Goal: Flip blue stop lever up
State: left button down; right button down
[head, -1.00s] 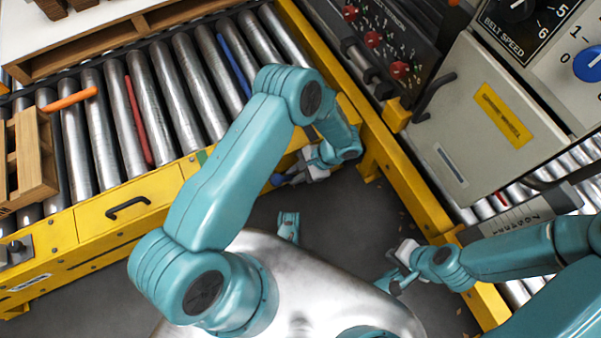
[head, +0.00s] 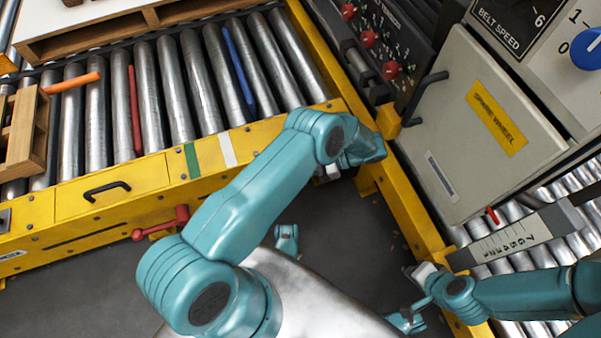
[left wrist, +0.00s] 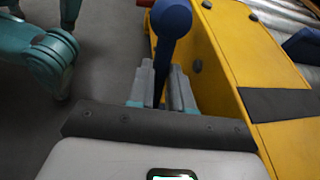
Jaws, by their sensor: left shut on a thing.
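The blue stop lever (left wrist: 171,22) shows in the left wrist view as a dark blue knob on a thin shaft beside the yellow conveyor side rail (left wrist: 208,55). My left gripper (left wrist: 162,82) is shut around the shaft, just below the knob. In the head view my left arm hides the blue lever and most of that gripper. My right gripper (head: 420,288) is low at the right, apart from the lever, near the yellow post; its jaw opening is too small to make out.
A red lever (head: 162,222) sits on the front rail, left of my left arm. Silver rollers (head: 175,85) carry red, blue and orange bars. A grey cabinet (head: 480,130) and control panel stand at the right. Dark floor (head: 90,295) is open at the lower left.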

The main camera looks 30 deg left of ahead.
pick_arm(q)
jog(key=shift+w+d, duration=0.1)
jog(key=shift+d, duration=0.05)
jog(key=shift+f, duration=0.1)
dwell(0.3)
jog(key=c, duration=1)
grip_release()
jog(key=shift+c, duration=0.2)
